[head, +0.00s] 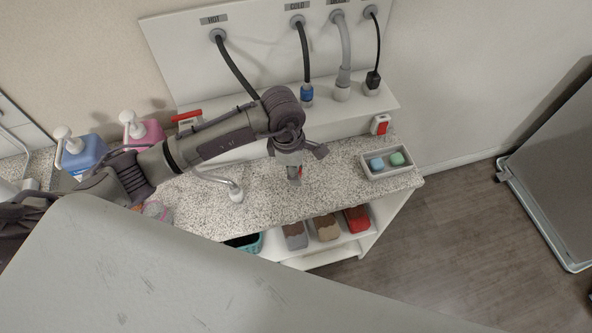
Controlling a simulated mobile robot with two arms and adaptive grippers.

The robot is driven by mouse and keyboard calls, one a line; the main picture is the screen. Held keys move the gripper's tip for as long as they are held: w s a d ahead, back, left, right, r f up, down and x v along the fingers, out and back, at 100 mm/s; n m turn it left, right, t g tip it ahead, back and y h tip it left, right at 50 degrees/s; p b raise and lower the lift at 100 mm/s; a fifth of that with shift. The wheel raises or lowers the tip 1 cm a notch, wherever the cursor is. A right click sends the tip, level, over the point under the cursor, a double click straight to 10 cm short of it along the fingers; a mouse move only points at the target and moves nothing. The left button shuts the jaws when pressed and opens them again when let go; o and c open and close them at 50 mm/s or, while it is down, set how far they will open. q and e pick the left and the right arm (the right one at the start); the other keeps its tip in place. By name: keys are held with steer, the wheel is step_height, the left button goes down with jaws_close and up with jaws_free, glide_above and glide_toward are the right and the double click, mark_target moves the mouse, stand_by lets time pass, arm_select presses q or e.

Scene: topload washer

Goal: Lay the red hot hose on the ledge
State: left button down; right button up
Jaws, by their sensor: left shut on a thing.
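The hot hose (238,70) is a black hose hanging from the port under the HOT label. It runs down to the right and passes behind my left arm. My left gripper (296,172) is over the speckled counter, in front of the ledge, with a bit of red showing at its fingers. It is shut on the hot hose's red end, mostly hidden by the fingers. The white ledge (388,103) runs along the foot of the wall panel, its middle partly covered by my arm. My right gripper is out of view.
The blue-collared cold hose (307,94), a grey hose (343,80) and a black plug (373,80) stand on the ledge. The counter (330,185) holds a faucet (235,192), a soap tray (367,173) and pump bottles (82,155). A red switch box (380,124) is at right.

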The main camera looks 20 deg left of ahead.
arm_select(q)
steer(key=shift+f, duration=1)
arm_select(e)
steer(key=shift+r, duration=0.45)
arm_select(q)
steer(key=shift+f, duration=0.15)
steer(key=c, duration=0.8)
jaws_free()
steer(key=shift+o, duration=0.2)
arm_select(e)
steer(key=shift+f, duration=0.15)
